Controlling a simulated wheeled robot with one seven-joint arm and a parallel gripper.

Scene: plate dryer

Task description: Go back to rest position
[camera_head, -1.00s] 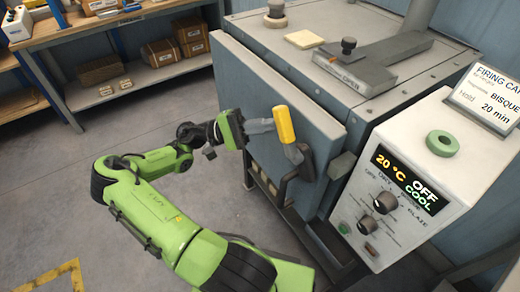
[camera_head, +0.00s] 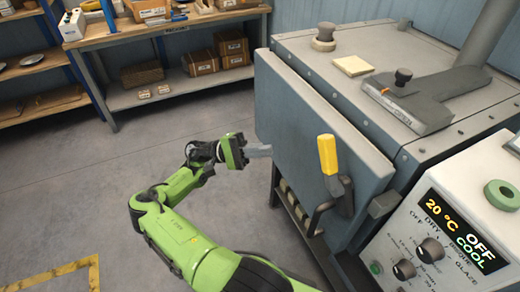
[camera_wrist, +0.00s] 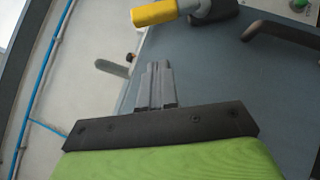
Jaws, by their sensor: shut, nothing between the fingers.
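My gripper (camera_head: 262,151) is shut and empty, at the end of my green arm in front of the kiln door (camera_head: 318,135). Its closed fingers also show in the wrist view (camera_wrist: 157,85). The door is grey-blue and has a lever handle with a yellow grip (camera_head: 327,154). The grip lies to the right of my gripper in the head view and is apart from it. In the wrist view the yellow grip (camera_wrist: 154,13) shows beyond the fingertips at the top. The door stands slightly off the kiln body (camera_head: 400,90) along its top edge.
A wooden shelf bench (camera_head: 165,28) with boxes is at the back left. The grey floor (camera_head: 80,190) to the left is clear.

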